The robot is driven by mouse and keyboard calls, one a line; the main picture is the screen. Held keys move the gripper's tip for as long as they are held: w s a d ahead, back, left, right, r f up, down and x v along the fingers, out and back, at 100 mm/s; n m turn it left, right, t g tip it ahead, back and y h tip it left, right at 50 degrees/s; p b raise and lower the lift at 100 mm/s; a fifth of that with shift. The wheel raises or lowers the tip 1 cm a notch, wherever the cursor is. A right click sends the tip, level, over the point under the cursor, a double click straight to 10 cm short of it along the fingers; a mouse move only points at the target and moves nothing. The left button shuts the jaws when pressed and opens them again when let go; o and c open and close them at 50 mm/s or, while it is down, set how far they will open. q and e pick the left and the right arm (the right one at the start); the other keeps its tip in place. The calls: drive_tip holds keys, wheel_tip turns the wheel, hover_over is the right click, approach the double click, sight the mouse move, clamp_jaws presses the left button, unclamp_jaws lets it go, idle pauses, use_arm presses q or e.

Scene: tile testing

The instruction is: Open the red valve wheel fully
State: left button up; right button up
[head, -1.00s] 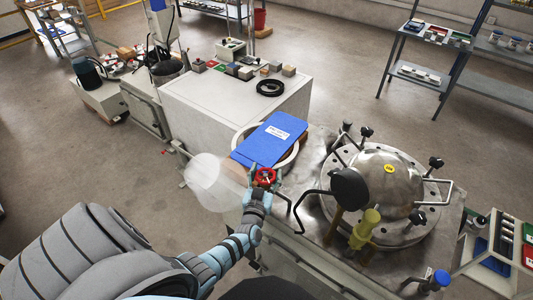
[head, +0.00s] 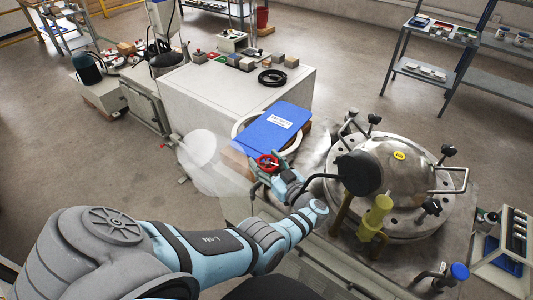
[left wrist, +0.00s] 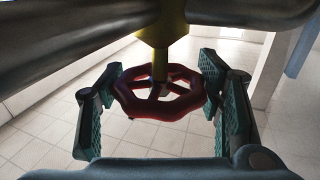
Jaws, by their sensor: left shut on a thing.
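The red valve wheel (head: 267,161) is at the front-left edge of the steel bench, just below a blue binder. My left gripper (head: 270,166) reaches it from the lower right and is shut on it. In the left wrist view the red wheel (left wrist: 160,93) sits between the two green padded fingers of my left gripper (left wrist: 160,97), one on each side. A yellow valve stem (left wrist: 164,38) runs up from the wheel's centre. The head view hides part of the wheel behind the fingers. My right gripper is not in view.
A blue binder (head: 273,129) lies just beyond the wheel. A domed steel vessel (head: 394,168) with clamps and a yellow-green fitting (head: 377,216) stands to the right. A white cabinet (head: 232,104) stands behind. Open floor lies to the left.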

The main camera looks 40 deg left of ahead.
sight(275, 170)
use_arm(q)
drive_tip(key=shift+n+g+b, duration=0.4)
drive_tip(key=shift+g+b, duration=0.05)
drive_tip(key=shift+g, duration=0.15)
drive_tip(key=o, duration=1.2)
drive_tip(key=shift+c, duration=0.2)
drive_tip(key=v, duration=0.7)
drive_tip(key=shift+d, duration=0.35)
drive_tip(key=shift+a+f, duration=0.1)
